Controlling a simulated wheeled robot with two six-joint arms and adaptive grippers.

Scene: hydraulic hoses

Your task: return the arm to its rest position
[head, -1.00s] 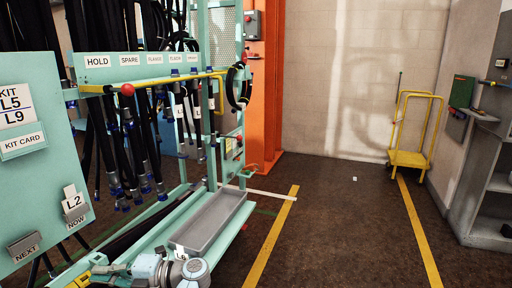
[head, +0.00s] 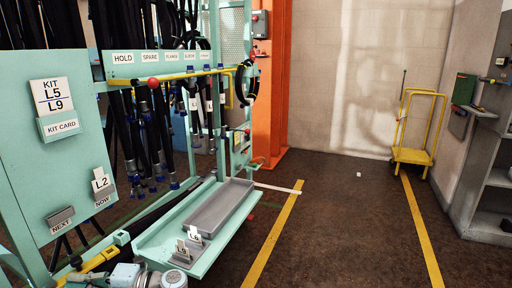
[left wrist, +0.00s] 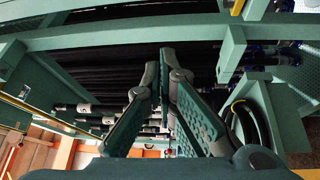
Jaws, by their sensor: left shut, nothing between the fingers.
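My left gripper (left wrist: 165,62) shows in the left wrist view, its two dark fingers closed together at the tips with nothing between them. Dark hoses and teal rack beams are behind it. In the head view, part of my left arm (head: 150,277) is at the bottom edge, in front of the rack's lower shelf; its fingers cannot be made out there. My right gripper is not in view.
A teal hose rack with hanging black hoses (head: 128,140) and a yellow rail (head: 170,77) stands at left. A kit board (head: 58,160) is nearer. A grey tray (head: 222,207) and two label cards (head: 188,245) sit low. A yellow cart (head: 412,155) is behind open floor.

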